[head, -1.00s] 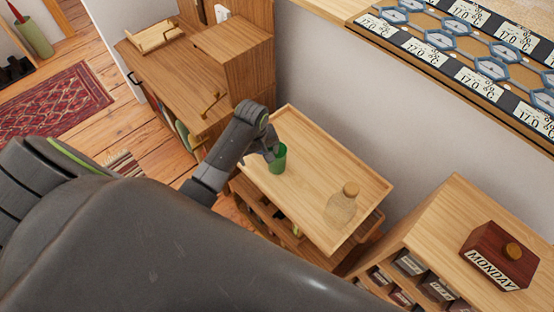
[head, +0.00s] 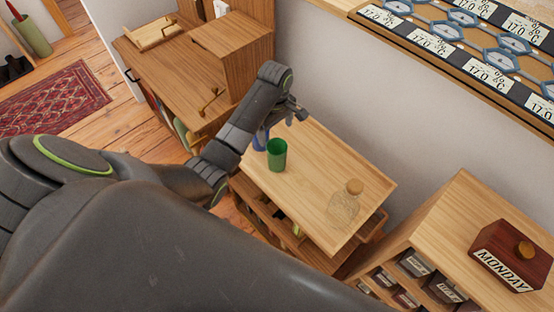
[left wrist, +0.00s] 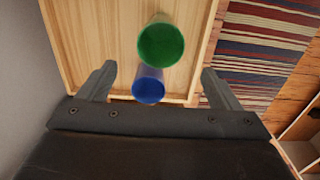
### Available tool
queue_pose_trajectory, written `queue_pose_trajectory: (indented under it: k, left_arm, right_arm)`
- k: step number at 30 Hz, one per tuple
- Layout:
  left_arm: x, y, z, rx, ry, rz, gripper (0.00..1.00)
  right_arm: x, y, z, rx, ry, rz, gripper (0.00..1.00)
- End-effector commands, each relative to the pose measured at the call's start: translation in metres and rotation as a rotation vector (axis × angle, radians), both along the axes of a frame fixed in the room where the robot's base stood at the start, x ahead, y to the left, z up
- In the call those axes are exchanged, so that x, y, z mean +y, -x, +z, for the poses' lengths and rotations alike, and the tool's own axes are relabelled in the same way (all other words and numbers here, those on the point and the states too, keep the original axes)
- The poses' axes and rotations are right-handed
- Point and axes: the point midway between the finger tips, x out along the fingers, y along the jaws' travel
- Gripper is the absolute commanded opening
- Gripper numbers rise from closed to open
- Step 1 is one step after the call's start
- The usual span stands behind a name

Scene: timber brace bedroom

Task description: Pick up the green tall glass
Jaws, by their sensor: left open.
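The green tall glass (head: 277,155) stands upright on the wooden trolley top in the head view. It also shows in the left wrist view (left wrist: 161,42), beyond a blue glass (left wrist: 148,85). The blue glass is partly hidden behind the green one in the head view (head: 260,138). My right gripper is not in view.
A clear stoppered bottle (head: 344,201) stands at the right of the trolley top (head: 325,165). A wooden desk (head: 175,75) is at the left, and a shelf with a MONDAY box (head: 503,256) at the right. A wall runs behind the trolley. The trolley's middle is clear.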

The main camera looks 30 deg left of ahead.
Motion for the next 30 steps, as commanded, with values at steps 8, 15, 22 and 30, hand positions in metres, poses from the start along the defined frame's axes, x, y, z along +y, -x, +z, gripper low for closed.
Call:
queue_pose_trajectory:
  k: [8,15,22,30]
  left_arm:
    - [0.000,0.000,-0.035,0.001,0.000,-0.001,0.86]
    - [-0.005,0.003,-0.060,0.003,0.001,-0.001,0.86]
    - [-0.005,0.003,-0.086,0.001,0.000,-0.002,0.86]
    - [-0.005,0.002,-0.088,-0.001,-0.001,-0.002,0.86]
  right_arm:
    - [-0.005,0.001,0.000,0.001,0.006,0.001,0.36]
    - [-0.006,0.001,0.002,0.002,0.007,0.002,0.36]
    - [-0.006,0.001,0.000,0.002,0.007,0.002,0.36]
    - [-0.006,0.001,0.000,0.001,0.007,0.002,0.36]
